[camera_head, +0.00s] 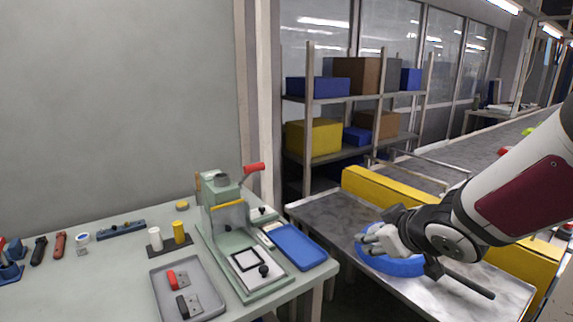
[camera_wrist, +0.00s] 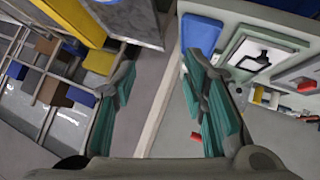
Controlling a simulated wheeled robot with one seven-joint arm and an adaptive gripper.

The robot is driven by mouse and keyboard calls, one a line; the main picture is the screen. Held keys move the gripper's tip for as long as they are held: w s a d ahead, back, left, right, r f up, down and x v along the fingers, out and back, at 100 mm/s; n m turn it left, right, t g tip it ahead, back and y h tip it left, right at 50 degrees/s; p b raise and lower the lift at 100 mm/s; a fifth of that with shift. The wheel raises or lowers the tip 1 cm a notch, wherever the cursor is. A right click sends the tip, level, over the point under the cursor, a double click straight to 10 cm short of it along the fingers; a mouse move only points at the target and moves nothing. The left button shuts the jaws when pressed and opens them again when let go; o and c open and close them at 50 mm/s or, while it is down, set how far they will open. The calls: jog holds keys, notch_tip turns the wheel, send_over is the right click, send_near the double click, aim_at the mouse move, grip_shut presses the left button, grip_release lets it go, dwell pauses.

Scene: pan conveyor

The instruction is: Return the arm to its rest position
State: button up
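My arm reaches in from the right in the head view. My gripper (camera_head: 374,240) is over the metal table end of the conveyor, in front of and above a round blue pan (camera_head: 400,268). The gripper hides part of the pan, and I cannot tell whether they touch. A dark bar, apparently the pan's handle (camera_head: 470,283), sticks out to the lower right. In the wrist view my gripper (camera_wrist: 160,68) shows two teal-padded fingers spread wide with nothing between them. The pan is not recognisable there.
A green workbench (camera_head: 110,270) at left holds a press (camera_head: 225,215), a grey tray (camera_head: 165,305) and a blue tray (camera_head: 297,246). A gap separates it from the metal table (camera_head: 335,215). Yellow barriers (camera_head: 400,197) flank the conveyor; a box shelf (camera_head: 340,98) stands behind.

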jog(key=s+d+r+m+g+h+p, duration=0.4)
jog(key=s+r, duration=0.5)
jog(key=s, duration=0.6)
jog(key=s+a+r+m+g+y+p, duration=0.1)
jog(key=s, duration=0.6)
jog(key=s+a+r+m+g+y+p, duration=0.1)
jog(key=s+a, duration=0.1)
jog(key=s, duration=0.6)
jog(key=shift+a+r+m+y, duration=0.15)
jog(key=shift+r+m+y, duration=0.15)
jog(key=shift+m, duration=0.1)
